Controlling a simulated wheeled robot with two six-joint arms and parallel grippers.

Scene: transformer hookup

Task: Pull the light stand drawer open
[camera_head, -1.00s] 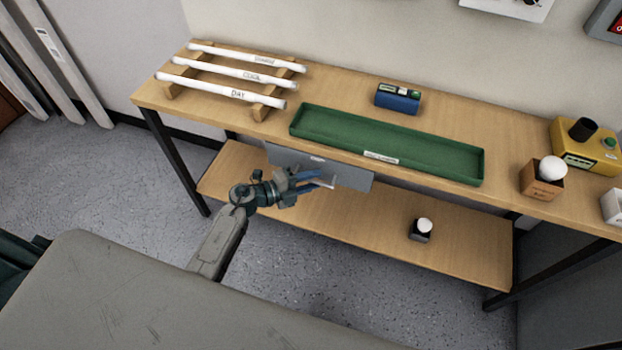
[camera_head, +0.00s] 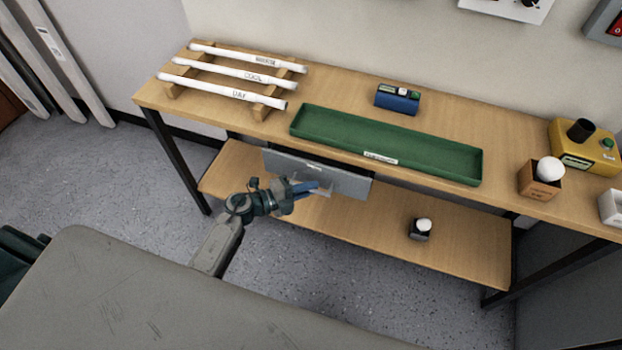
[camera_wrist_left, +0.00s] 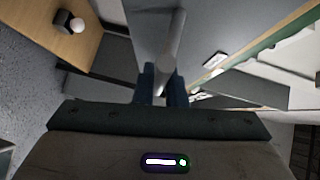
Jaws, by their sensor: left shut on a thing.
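The light stand drawer (camera_head: 345,182) shows as a grey front panel with a small label under the bench top, standing slightly out from the bench. My left gripper (camera_head: 318,189) is in front of that panel, shut on the drawer's pale bar handle. In the left wrist view the handle (camera_wrist_left: 173,45) runs between the blue fingers (camera_wrist_left: 162,88), with the grey drawer front (camera_wrist_left: 215,25) beyond. The drawer's inside is hidden. My right gripper is not in view.
On the bench top (camera_head: 340,90) are a rack of white tubes (camera_head: 225,78), a green tray (camera_head: 400,145), a blue device (camera_head: 397,100) and a yellow box (camera_head: 585,145). A small bulb block (camera_head: 421,229) stands on the lower shelf (camera_head: 460,245). The floor before the bench looks clear.

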